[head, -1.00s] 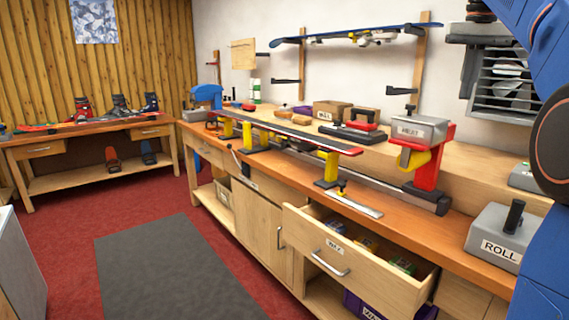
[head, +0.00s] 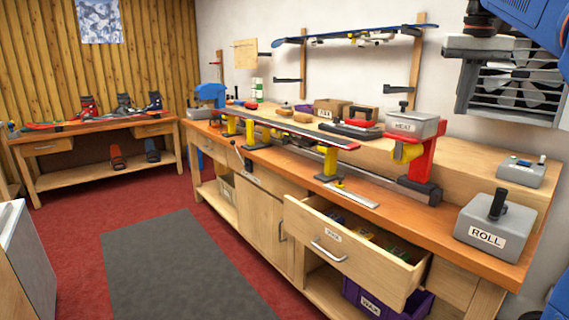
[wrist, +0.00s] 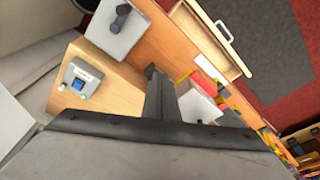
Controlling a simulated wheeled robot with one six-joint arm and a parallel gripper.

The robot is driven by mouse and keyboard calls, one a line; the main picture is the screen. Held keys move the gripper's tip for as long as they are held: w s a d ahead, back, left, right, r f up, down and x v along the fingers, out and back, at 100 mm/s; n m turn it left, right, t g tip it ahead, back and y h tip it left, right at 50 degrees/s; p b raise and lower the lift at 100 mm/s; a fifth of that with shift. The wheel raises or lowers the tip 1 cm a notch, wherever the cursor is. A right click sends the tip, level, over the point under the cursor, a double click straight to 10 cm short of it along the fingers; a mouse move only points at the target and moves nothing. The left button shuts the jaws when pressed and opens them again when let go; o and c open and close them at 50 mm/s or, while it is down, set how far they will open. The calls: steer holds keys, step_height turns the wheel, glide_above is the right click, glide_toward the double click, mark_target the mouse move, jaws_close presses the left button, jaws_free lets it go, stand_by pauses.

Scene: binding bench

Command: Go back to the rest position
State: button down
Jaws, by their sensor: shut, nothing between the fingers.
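My gripper (head: 465,104) hangs at the upper right of the head view, in front of the wall vent and above the bench. Its dark fingers point down, and nothing shows in them. In the wrist view my gripper (wrist: 153,72) has its fingers together and empty, with the bench well below. Part of my blue arm shows at the top right corner of the head view.
The bench (head: 263,158) carries a ski on a vise, a HEAT box (head: 413,125), a ROLL block (head: 495,232) and a small grey control box (head: 522,171). The wax drawer (head: 352,252) stands open, above a purple bin (head: 410,308). Red carpet lies left.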

steer(key=s+a+f+n+t, duration=0.1)
steer(key=s+a+f, duration=0.3)
steer(key=s+f, duration=0.5)
steer(key=s+a+f+n+t, duration=0.1)
steer(key=s+a+f, duration=0.3)
steer(key=s+f, duration=0.5)
steer(key=s+a+f+n, duration=0.1)
steer(key=s+a+f, duration=0.3)
steer(key=f, duration=1.7)
steer(key=s, duration=0.5)
steer(key=shift+a+f+n+t+y, duration=0.25)
steer(key=shift+n+t+y, duration=0.05)
steer(key=shift+n+t, duration=0.1)
